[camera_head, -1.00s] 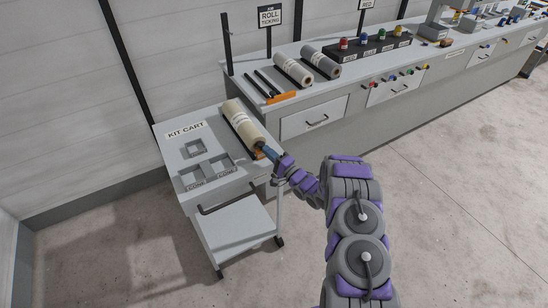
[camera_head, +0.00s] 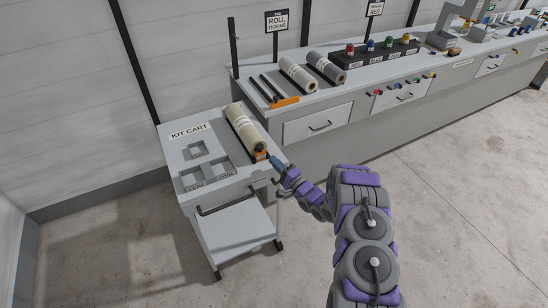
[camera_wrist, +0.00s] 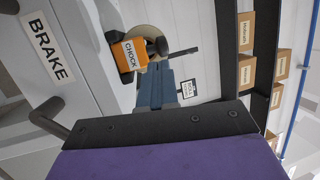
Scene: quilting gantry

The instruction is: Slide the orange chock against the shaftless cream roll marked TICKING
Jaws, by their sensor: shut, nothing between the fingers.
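A cream roll (camera_head: 242,127) with a printed band, too small to read, lies in a dark cradle on the kit cart. The orange chock (camera_head: 261,156) is at the roll's near end, on the cart top. In the wrist view the chock (camera_wrist: 130,55), marked CHOCK, overlaps the roll's round end (camera_wrist: 148,33); whether they touch cannot be told. My gripper (camera_head: 273,161) is shut and empty, just right of and nearer than the chock. Its blue fingers (camera_wrist: 155,88) point at the chock in the wrist view, with a small gap seeming to show.
The kit cart (camera_head: 172,150) has square recesses left of the roll and a front handle. The bench (camera_head: 350,80) behind holds a ROLL TICKING sign (camera_head: 277,21), two more rolls (camera_head: 298,74), dark bars and an orange piece (camera_head: 285,102). Floor at right is clear.

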